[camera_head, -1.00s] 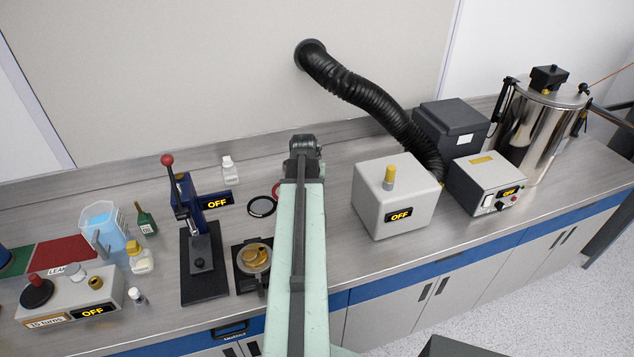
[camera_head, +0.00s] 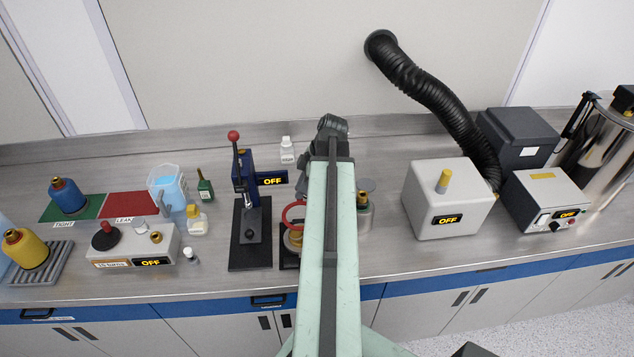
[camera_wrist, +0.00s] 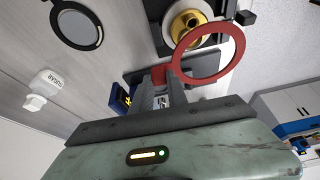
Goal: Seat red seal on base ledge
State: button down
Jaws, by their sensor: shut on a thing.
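The red seal (camera_wrist: 241,45) is a thin red ring with a tab. My gripper (camera_wrist: 160,80) is shut on its tab in the wrist view, and the ring sticks out beyond the fingers. The base (camera_wrist: 188,20) has a gold centre inside a pale metal rim. The ring overlaps the base in that view; I cannot tell whether they touch. In the head view part of the red seal (camera_head: 286,212) shows left of my arm, above the base (camera_head: 293,240). My gripper and much of the base are hidden there by my arm.
A press with a red knob (camera_head: 248,200) stands close left of the base. A metal canister (camera_head: 366,215) stands close right, partly behind my arm. A grey box (camera_head: 447,200) is farther right. A black ring (camera_wrist: 98,38) lies on the bench.

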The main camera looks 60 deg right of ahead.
jog(key=shift+w, duration=0.15)
notch_tip(320, 180, down, 6)
jog(key=b, duration=0.6)
jog(key=shift+r, duration=0.2)
jog(key=shift+f, duration=0.1)
dwell(0.8)
jog(key=shift+f+b, duration=2.75)
jog(key=shift+b, duration=0.15)
jog(key=c, duration=1.2)
grip_release()
jog(key=shift+r, duration=0.1)
jog(key=shift+c, duration=0.2)
jog(key=p+v, duration=0.7)
jog(key=v, duration=0.1)
